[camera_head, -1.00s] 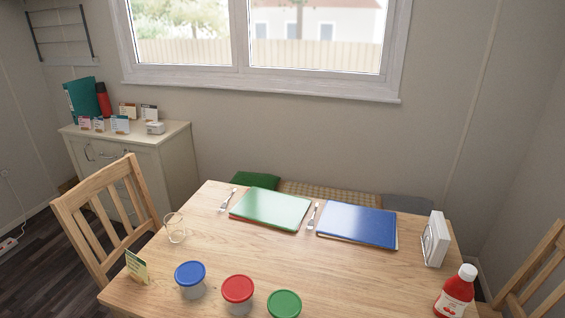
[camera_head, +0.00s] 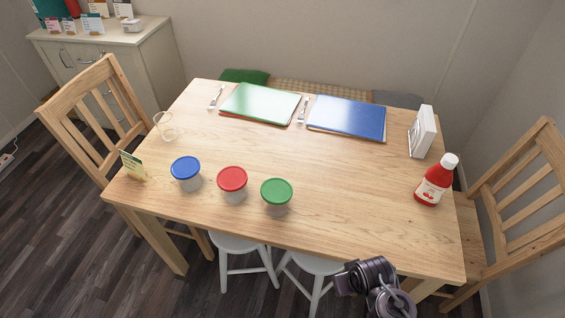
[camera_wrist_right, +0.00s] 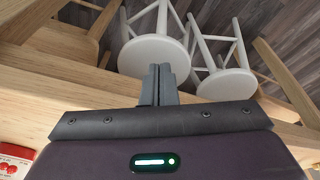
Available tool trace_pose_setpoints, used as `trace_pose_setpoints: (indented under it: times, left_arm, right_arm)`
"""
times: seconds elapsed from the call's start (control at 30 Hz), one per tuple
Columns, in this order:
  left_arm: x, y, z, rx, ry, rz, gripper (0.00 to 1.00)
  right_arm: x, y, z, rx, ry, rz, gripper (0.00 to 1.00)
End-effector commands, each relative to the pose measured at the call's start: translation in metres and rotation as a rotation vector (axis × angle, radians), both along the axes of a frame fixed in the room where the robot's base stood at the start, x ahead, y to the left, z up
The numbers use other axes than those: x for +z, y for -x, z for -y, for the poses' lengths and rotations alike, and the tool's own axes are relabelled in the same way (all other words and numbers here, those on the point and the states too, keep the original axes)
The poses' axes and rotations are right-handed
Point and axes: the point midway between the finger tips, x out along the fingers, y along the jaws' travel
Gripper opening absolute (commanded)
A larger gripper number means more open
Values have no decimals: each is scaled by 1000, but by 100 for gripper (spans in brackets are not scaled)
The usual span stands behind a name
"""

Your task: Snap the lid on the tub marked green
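The tub with the green lid (camera_head: 276,191) stands near the front edge of the table, rightmost of three tubs. Part of my right arm shows at the bottom of the head view, off the table's front edge. In the wrist view my right gripper (camera_wrist_right: 158,84) has its fingers together with nothing seen between them. My left gripper is not in view.
The wooden table (camera_head: 350,200) is clear right of the tubs up to a red bottle (camera_head: 434,182). A small card (camera_head: 132,165) and a glass (camera_head: 165,126) stand at left. Green (camera_head: 260,103) and blue (camera_head: 347,117) folders lie at the back. White stools (camera_head: 240,247) stand under the front edge.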

Motion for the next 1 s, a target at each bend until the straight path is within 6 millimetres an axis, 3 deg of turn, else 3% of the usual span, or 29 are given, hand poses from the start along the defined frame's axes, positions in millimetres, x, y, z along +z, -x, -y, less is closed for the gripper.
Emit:
trace_pose_setpoints:
  times: [0.03,0.17,0.3,0.37,0.57,0.7,0.8,0.9,1.0]
  left_arm:
    - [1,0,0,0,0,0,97]
    - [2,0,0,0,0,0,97]
    - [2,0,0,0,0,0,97]
    - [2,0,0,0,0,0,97]
    - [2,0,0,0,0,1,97]
    - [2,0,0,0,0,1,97]
    - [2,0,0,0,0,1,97]
    - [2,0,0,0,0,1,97]
    - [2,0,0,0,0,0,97]
  right_arm:
    - [26,-4,-2,3,-4,18,0]
    - [91,-14,-14,28,-19,74,0]
    - [151,-40,-52,126,-60,200,0]
    - [170,-55,-76,183,-84,268,0]
    - [221,-102,-180,446,-178,518,0]
    - [257,-114,-278,714,-257,707,0]
    - [273,-103,-348,949,-311,818,0]
    - [275,-80,-402,1191,-349,882,0]
    - [260,-56,-437,1433,-367,891,0]
